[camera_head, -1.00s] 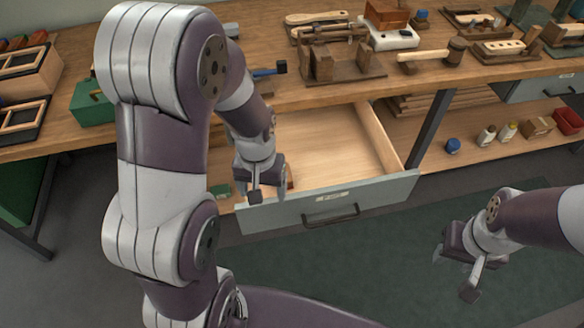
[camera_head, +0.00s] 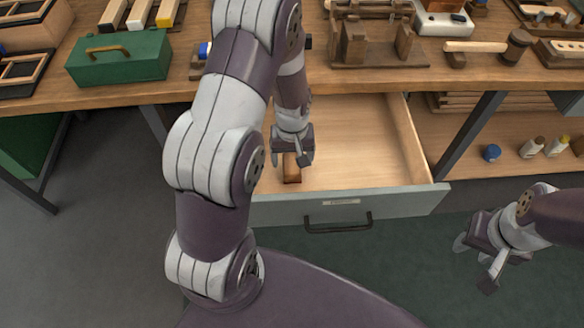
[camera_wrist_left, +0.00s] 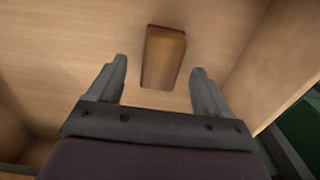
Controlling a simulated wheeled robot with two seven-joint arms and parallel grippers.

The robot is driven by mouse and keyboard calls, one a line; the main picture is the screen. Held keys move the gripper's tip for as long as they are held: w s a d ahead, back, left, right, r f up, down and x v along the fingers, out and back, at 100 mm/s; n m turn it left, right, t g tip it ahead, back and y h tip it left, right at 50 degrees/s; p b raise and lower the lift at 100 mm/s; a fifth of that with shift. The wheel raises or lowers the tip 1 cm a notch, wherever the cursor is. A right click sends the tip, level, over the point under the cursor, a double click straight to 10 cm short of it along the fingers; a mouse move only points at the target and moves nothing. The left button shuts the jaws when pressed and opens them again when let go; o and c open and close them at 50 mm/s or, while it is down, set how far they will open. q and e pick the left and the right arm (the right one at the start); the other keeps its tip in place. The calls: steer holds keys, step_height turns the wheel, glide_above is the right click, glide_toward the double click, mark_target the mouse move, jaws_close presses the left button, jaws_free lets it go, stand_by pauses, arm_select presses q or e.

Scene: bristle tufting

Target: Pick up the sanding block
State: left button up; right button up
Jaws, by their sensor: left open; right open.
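The sanding block is a small brown wooden block (camera_head: 291,170) lying in the open drawer, near its front left corner. In the left wrist view the block (camera_wrist_left: 163,57) lies on the drawer floor, ahead of and between the two fingers, touching neither. My left gripper (camera_head: 291,156) is open and empty, pointing down into the drawer just above the block and partly covering it. Its fingers also show in the left wrist view (camera_wrist_left: 160,85). My right gripper (camera_head: 474,262) is open and empty, over the green floor mat to the right of the drawer.
The open drawer (camera_head: 370,206) has a grey front with a dark handle. Its walls stand close around my left gripper. The workbench (camera_head: 120,93) above carries a green toolbox (camera_head: 120,59), a wooden fixture (camera_head: 378,45) and a mallet (camera_head: 490,46). Small bottles (camera_head: 531,147) stand on the lower shelf.

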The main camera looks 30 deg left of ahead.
mark_target(292, 163)
arm_select(q)
step_height(292, 163, down, 3)
steer(key=shift+s+r, duration=0.1)
steer(key=shift+c, duration=0.6)
steer(key=c, duration=0.9)
steer(key=shift+c, duration=0.3)
step_height(292, 163, up, 9)
steer(key=shift+f+p, duration=0.1)
steer(key=shift+p, duration=1)
steer(key=shift+r, duration=0.55)
